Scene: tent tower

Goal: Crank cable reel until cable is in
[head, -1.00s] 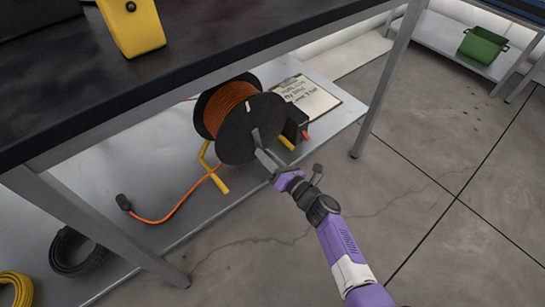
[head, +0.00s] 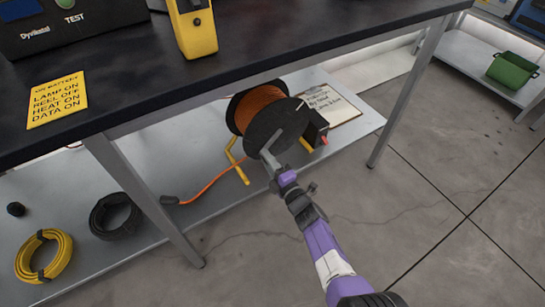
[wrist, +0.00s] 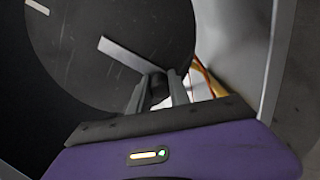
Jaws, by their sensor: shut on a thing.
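The cable reel (head: 283,134) stands on the lower shelf, with orange cable (head: 258,105) wound between its black side discs. A loose length of orange cable (head: 208,185) runs left across the shelf from the reel to a black plug (head: 169,200). My gripper (head: 266,158) is at the lower left part of the reel's near disc. In the wrist view my gripper (wrist: 157,88) is shut on the dark crank handle (wrist: 159,86), beside the disc (wrist: 95,50). A pale bar (wrist: 125,57) shows across the disc. The fingers partly hide the handle.
The dark tabletop (head: 130,85) overhangs the shelf (head: 120,170) above the reel. A table leg (head: 150,205) stands left of my arm and another (head: 400,95) to the right. Black (head: 115,215) and yellow (head: 43,255) coils lie left.

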